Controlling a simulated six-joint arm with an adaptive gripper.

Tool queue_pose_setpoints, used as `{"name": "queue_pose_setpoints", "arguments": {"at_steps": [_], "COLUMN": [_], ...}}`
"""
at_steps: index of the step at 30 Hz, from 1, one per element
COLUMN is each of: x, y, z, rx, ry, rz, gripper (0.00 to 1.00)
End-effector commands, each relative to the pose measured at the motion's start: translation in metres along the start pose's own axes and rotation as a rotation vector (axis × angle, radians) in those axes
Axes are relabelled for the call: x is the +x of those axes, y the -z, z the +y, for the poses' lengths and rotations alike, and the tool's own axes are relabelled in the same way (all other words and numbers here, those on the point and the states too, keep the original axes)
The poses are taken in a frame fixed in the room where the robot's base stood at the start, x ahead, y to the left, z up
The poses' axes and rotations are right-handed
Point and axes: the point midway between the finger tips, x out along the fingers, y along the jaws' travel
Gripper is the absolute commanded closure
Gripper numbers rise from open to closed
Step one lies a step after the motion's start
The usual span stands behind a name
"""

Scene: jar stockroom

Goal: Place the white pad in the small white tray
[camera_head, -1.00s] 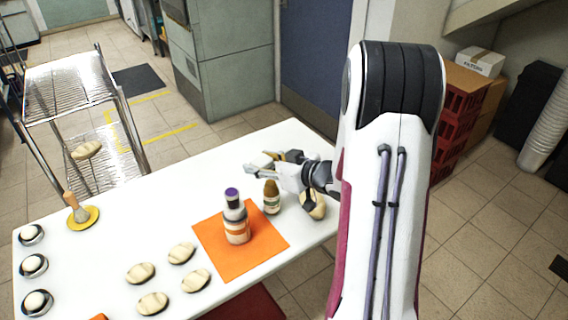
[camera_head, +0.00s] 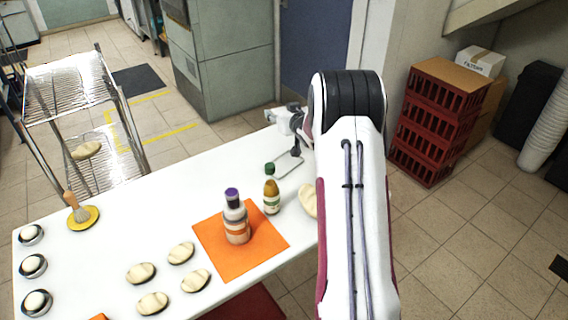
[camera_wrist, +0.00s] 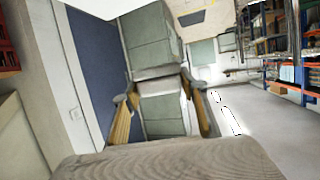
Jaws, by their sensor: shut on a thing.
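My gripper (camera_head: 272,116) is out over the far right edge of the white table, level with or above its top. In the wrist view my gripper (camera_wrist: 160,86) has its two tan-lined fingers a little apart. A thin pale slab, the white pad (camera_wrist: 157,73), spans the gap between the tips, hard to tell from the grey cabinet behind. A thin grey outline (camera_head: 292,167) on the table behind the bottles may be the edge of the small white tray; its white floor blends with the table, and my arm stands close to it.
A green-capped item (camera_head: 270,168) and a brown-topped bottle (camera_head: 271,197) stand near that outline. A purple-capped bottle (camera_head: 236,222) stands on an orange mat (camera_head: 262,249). Several pale oval pieces lie front left. A yellow dish (camera_head: 91,222) holds a brush. The table's back middle is clear.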

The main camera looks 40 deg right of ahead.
Motion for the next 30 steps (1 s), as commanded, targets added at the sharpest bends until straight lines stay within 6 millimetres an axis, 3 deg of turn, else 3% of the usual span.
{"name": "queue_pose_setpoints", "arguments": {"at_steps": [6, 16, 24, 30], "x": [0.032, 0.057, 0.075, 0.086], "y": [0.012, 0.019, -0.036, -0.065], "z": [0.012, 0.018, 0.018, 0.018], "rx": [0.03, 0.054, 0.053, 0.053], "ry": [-0.081, -0.149, -0.147, -0.146], "rz": [0.0, -0.001, -0.004, -0.002], "gripper": [0.79, 0.79, 0.79, 0.79]}}
